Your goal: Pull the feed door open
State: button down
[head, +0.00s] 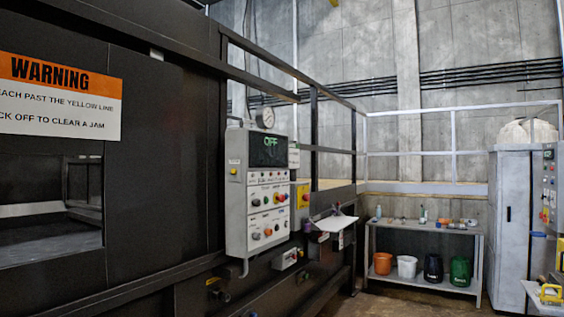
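The black compactor (165,170) fills the left of the head view. An opening (50,235) in its front, cut by the left picture edge, shows a dark chamber with a pale strip inside. I cannot tell for sure which panel is the feed door, nor make out a clear door handle. A white and orange warning sign (60,98) is fixed above the opening. My gripper is not in view.
Some floor shows between.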

aim_at(141, 221)
jog(key=u, duration=1.15)
